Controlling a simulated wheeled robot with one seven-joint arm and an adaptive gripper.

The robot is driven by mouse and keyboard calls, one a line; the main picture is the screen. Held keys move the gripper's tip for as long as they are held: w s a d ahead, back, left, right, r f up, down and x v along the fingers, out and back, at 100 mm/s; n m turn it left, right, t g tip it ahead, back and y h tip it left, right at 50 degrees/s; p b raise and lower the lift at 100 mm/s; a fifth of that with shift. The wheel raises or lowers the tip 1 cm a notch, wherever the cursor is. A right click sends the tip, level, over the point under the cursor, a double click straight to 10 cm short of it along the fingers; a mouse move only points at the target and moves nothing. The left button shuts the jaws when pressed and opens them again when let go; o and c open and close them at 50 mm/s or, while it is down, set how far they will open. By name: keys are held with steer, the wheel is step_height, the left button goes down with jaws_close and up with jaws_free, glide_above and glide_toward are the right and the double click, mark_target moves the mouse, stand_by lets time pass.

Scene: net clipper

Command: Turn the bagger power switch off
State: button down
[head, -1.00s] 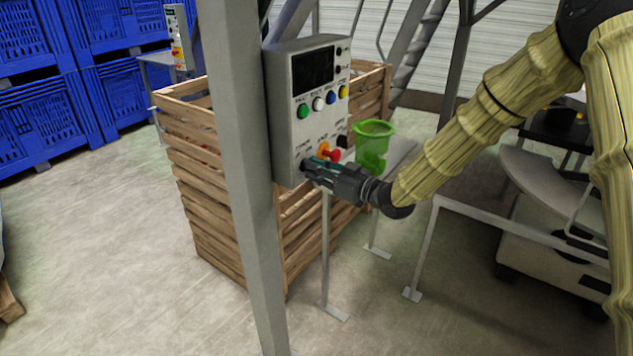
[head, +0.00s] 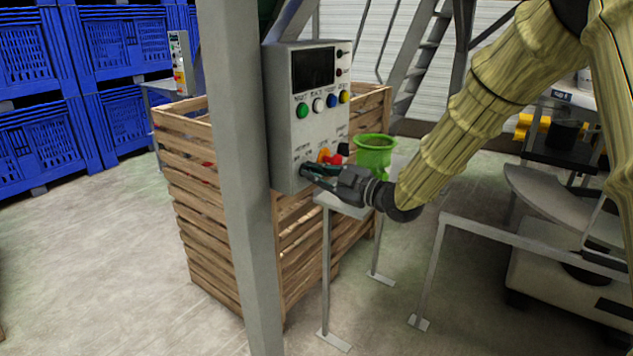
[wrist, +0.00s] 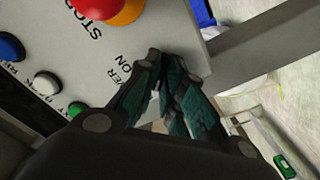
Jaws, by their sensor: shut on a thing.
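The grey control box (head: 284,135) is fixed beside a steel post in the head view. My gripper (head: 307,170) is at the lower left of its front face, with the fingers shut and reaching the panel. In the wrist view the fingertips of my gripper (wrist: 168,68) come together beside the printed "POWER ON" lettering (wrist: 122,76). The power switch lies between the fingertips and is hidden by them, so its position cannot be read. The red and orange stop button (wrist: 122,10) sits close by on the same panel.
A grey post (head: 240,200) stands just left of the box. A slatted wooden crate (head: 205,215) is behind and below it. A green funnel-like part (head: 375,155) and metal frame (head: 330,270) are to the right. Green, white, blue and yellow buttons line the panel above.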

stand_by(0.4)
steer(key=c, duration=1.5)
jaws_free()
steer(key=shift+c, duration=0.2)
steer(key=shift+d, duration=0.1)
steer(key=v, duration=1.2)
steer(key=shift+f, duration=0.1)
